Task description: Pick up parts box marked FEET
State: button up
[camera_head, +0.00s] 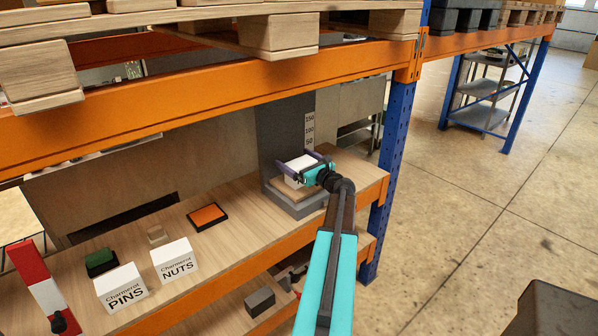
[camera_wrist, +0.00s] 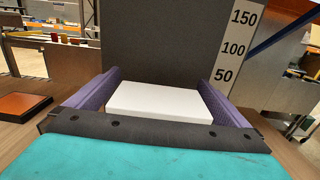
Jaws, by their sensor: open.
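A white box (camera_head: 299,163) sits on a wooden board on a grey stand (camera_head: 292,204) at the right end of the shelf. No writing on it shows, so I cannot tell whether it is marked FEET. My gripper (camera_head: 306,165) is open, with its purple fingers on either side of this box. In the wrist view my gripper (camera_wrist: 159,78) has the white box (camera_wrist: 160,101) between its fingers, with narrow gaps visible. Two other white boxes stand further left, one marked PINS (camera_head: 121,289) and one marked NUTS (camera_head: 173,261).
An orange-topped tray (camera_head: 207,217), a green block (camera_head: 101,262) and a small beige block (camera_head: 158,235) lie on the wooden shelf. A grey panel with a height scale (camera_head: 309,130) rises behind the stand. A blue post (camera_head: 390,165) and orange beams frame the rack.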

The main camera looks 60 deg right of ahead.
jog(key=shift+w+d, duration=0.2)
jog(key=shift+w, duration=0.4)
jog(key=shift+c, duration=0.4)
jog(key=c, duration=1.1)
